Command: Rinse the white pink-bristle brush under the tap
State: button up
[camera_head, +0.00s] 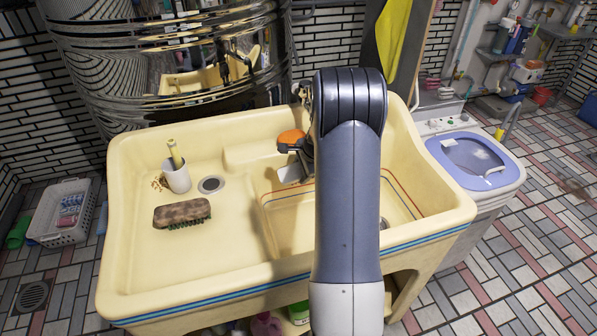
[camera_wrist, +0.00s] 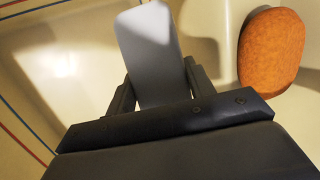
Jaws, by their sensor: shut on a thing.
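My gripper (camera_wrist: 158,84) is shut on a flat, pale grey-white piece (camera_wrist: 148,42), which looks like the white brush. Its rounded end sticks out beyond the fingers, and no pink bristles show. In the head view the white brush (camera_head: 294,173) hangs over the right, stepped basin of the sink, just left of my arm. My gripper (camera_head: 289,150) is partly hidden there by my arm. A small metal fitting (camera_head: 303,92) shows at the sink's back edge beside my arm; it may be part of the tap. No running water can be seen.
The cream sink (camera_head: 235,255) has an orange oval pad (camera_wrist: 271,47) near my gripper. A brown brush (camera_head: 182,213), a white cup (camera_head: 177,178) and a drain (camera_head: 211,184) are at left. A washing machine (camera_head: 475,160) stands at right. The left basin's front is clear.

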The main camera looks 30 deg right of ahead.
jog(key=shift+s+a, duration=0.1)
jog(key=s+a+b, duration=0.1)
jog(key=s+a, duration=0.4)
jog(key=shift+s+a+b, duration=0.25)
jog(key=shift+b, duration=0.15)
dwell(0.4)
jog(key=shift+r, duration=0.1)
dwell(1.1)
jog(key=s+a+r+p, duration=0.2)
jog(key=s+a+r, duration=0.1)
jog(key=r, duration=0.1)
jog(key=shift+s+a+p, duration=0.25)
jog(key=shift+a+p, duration=0.05)
jog(key=shift+p, duration=0.1)
dwell(0.7)
